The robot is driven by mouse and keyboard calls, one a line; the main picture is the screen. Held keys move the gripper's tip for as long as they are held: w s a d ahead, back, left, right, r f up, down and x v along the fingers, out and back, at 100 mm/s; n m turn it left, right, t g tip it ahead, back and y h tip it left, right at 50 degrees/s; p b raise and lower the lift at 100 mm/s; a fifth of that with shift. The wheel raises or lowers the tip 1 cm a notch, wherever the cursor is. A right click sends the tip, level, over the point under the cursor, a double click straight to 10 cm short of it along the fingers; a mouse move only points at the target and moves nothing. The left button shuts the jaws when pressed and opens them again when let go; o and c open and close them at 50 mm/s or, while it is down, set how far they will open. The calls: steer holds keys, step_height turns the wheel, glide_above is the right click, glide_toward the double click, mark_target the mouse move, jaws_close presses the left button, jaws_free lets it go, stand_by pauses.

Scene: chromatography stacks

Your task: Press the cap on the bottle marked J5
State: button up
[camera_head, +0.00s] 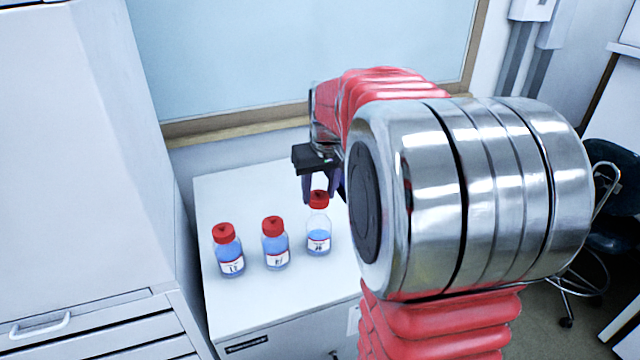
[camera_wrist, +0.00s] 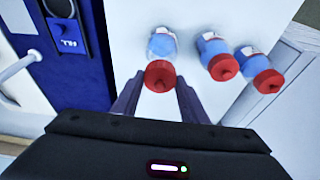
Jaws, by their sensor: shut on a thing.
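Three small bottles with blue liquid and red caps stand upright in a row on a white cabinet top. My gripper (camera_head: 319,198) is shut on the red cap (camera_head: 318,200) at the right bottle (camera_head: 318,240) in the head view. In the wrist view, this cap (camera_wrist: 160,76) sits between my fingertips (camera_wrist: 159,79), with its bottle (camera_wrist: 162,44) beyond it. A clear stretch shows between this cap and the liquid; I cannot tell whether the cap touches the neck. The labels are too small to read surely, so I cannot tell which is J5.
The middle bottle (camera_head: 275,250) and left bottle (camera_head: 229,260) have caps seated on them, to the left of my gripper. The white cabinet top (camera_head: 235,195) is clear behind them. A tall white cabinet (camera_head: 80,130) stands at the left; a dark chair (camera_head: 612,190) is at the right.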

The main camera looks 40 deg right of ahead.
steer(key=shift+f, duration=0.85)
steer(key=shift+f, duration=0.15)
stand_by(1.8)
steer(key=o, duration=1.1)
steer(key=shift+o, duration=0.4)
steer(key=o, duration=0.4)
steer(key=shift+r, duration=3.55)
